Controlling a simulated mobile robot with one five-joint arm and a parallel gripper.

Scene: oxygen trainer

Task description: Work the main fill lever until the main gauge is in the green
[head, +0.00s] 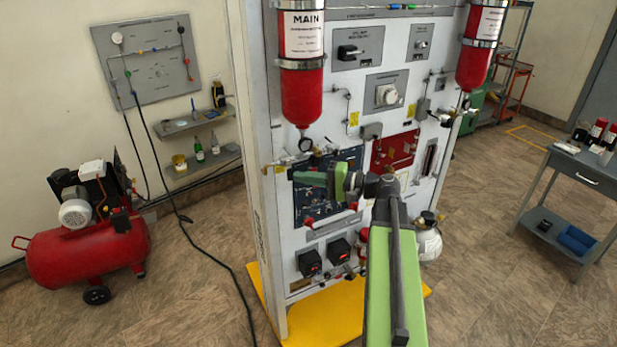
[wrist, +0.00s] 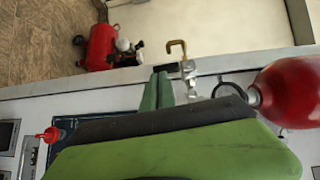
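The red MAIN cylinder (head: 302,95) hangs at the upper left of the panel; its red end also shows in the wrist view (wrist: 288,92). A small round gauge (head: 305,145) sits below it; its needle and colours are too small to read. My gripper (head: 296,179) is in front of the panel's left part, below the gauge, pointing left. In the wrist view its green fingers (wrist: 157,92) lie close together, near a metal fitting with a brass hooked handle (wrist: 177,49). I cannot tell whether they touch it or which handle is the main fill lever.
A red-tipped handle (head: 310,224) sticks out lower on the panel. A second red cylinder (head: 481,48) hangs at right. A red compressor (head: 85,245) stands on the floor at left, and a grey cart (head: 590,165) at right. Floor between compressor and panel is clear except for a black cable.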

